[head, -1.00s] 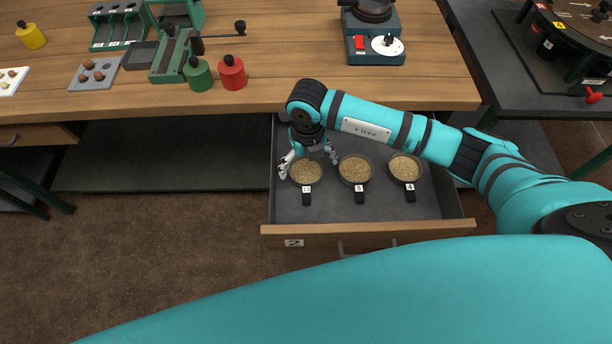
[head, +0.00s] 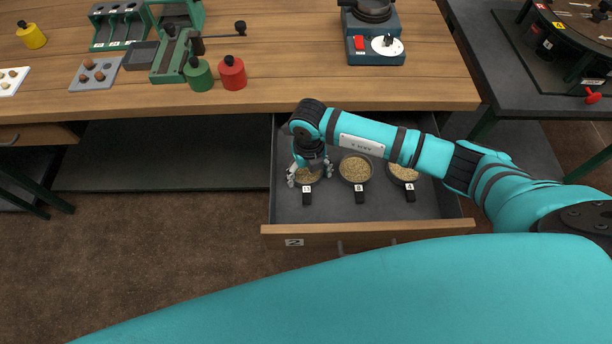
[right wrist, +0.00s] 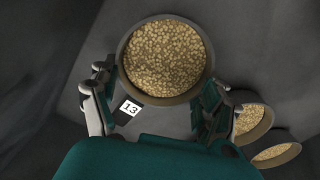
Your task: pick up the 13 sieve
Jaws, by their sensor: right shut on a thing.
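The 13 sieve (head: 307,198) is the leftmost of three round sieves in the open drawer, full of tan grains, with a dark handle and a white tag. In the right wrist view it shows large and upright (right wrist: 165,58), its tag reading 13. My right gripper (head: 308,174) reaches down into the drawer over it. The sieve appears to be still at the drawer floor. My left gripper is not in view.
The middle sieve (head: 356,169) and the right sieve (head: 405,171) stand close by to the right. The drawer (head: 365,229) is pulled out below the wooden bench (head: 290,90), whose edge overhangs its back. My right arm passes over the right sieve. The drawer floor in front is clear.

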